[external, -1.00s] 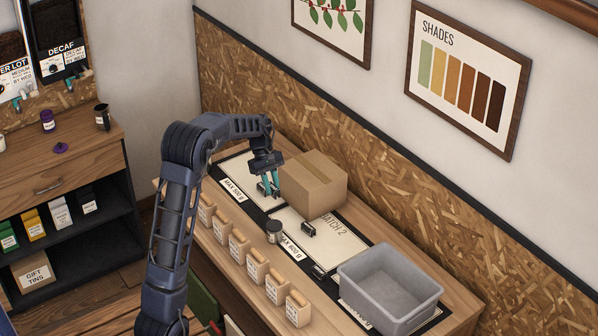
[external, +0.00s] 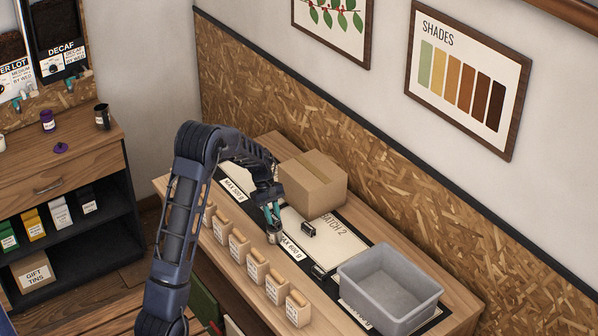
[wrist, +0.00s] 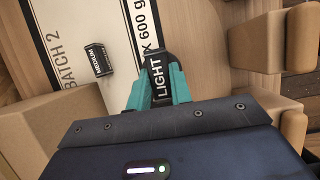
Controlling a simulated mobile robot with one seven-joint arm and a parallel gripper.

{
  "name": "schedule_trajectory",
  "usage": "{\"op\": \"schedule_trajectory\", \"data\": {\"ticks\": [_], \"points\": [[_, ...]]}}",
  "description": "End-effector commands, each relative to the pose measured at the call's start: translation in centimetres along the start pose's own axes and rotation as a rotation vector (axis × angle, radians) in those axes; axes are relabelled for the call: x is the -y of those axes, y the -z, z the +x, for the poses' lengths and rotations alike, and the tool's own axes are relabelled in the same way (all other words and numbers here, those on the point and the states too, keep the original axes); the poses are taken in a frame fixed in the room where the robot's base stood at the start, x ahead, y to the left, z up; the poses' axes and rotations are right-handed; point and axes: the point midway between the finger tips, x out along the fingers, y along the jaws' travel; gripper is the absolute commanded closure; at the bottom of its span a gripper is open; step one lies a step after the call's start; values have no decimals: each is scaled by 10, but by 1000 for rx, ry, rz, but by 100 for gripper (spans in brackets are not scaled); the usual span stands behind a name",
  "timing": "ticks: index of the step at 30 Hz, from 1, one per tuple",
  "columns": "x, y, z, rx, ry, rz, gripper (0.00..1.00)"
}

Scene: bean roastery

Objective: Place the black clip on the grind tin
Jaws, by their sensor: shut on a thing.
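My gripper (external: 272,220) is shut on a black clip (wrist: 157,76) with the white word LIGHT, seen between the teal fingers in the wrist view. The tin cannot be made out clearly in the wrist view, behind the clip and fingers.
Another black clip, marked MEDIUM (wrist: 97,59), lies on the BATCH 2 mat (external: 292,221); a further dark piece (external: 318,271) lies nearer the grey bin (external: 354,283). A cardboard box (external: 315,188) stands behind my gripper.

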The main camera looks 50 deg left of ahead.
Motion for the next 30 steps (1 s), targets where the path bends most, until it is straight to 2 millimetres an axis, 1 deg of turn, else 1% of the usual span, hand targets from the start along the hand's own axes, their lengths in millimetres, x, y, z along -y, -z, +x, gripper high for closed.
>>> {"op": "schedule_trajectory", "data": {"ticks": [11, 12, 14, 15, 25, 28, 30], "points": [[0, 2, 4, -1, -1, 1, 100], [0, 2, 4, -1, -1, 1, 77], [0, 2, 4, -1, -1, 1, 65], [0, 2, 4, -1, -1, 1, 57], [0, 1, 2, -1, -2, 1, 57], [-1, 0, -5, -1, -2, 0, 57], [-1, 1, -14, -2, -3, 0, 57]]}}
